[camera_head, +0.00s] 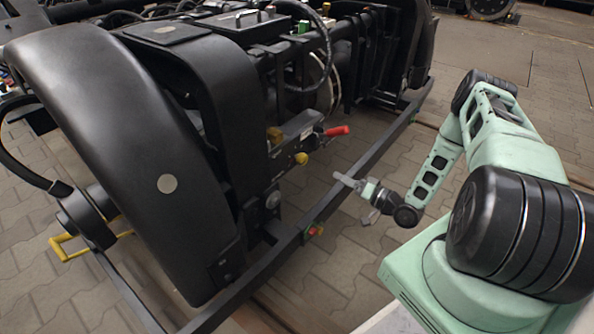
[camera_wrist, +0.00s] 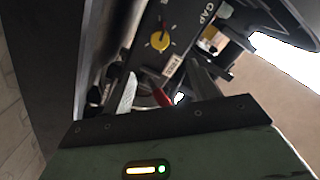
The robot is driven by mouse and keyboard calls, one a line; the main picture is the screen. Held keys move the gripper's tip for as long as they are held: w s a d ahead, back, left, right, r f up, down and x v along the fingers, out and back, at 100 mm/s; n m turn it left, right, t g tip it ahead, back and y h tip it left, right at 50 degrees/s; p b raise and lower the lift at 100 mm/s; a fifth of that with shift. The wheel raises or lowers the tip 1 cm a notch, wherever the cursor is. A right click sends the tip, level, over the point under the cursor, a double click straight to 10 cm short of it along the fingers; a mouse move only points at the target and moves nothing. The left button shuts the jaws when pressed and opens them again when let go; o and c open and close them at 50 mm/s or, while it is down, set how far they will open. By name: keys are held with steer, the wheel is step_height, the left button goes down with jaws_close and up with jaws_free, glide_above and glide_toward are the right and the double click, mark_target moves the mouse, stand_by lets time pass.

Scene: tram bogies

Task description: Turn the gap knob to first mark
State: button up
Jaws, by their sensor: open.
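In the head view the yellow knob (camera_head: 301,158) is on the bogie's side, below the red-handled lever (camera_head: 336,131). My gripper (camera_head: 345,181) is to the right of and below the knob in that picture, apart from it. In the wrist view my gripper (camera_wrist: 166,88) is open, its fingers either side of a red handle (camera_wrist: 162,97), with no contact visible.
A long dark rail (camera_head: 350,178) runs along the bogie's side near my gripper. A large black wheel cover (camera_head: 130,150) stands at left. A brass-coloured fitting (camera_head: 275,135) is beside the panel. A second small label (camera_wrist: 172,66) is below the knob. Paved floor is clear at right.

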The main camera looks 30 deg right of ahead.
mark_target(305, 160)
steer(key=b+x, duration=0.5)
steer(key=x, duration=0.9)
steer(key=shift+w+f, duration=0.15)
steer(key=shift+w, duration=0.05)
steer(key=shift+w+a, duration=0.25)
steer(key=shift+w, duration=0.4)
steer(key=c, duration=1)
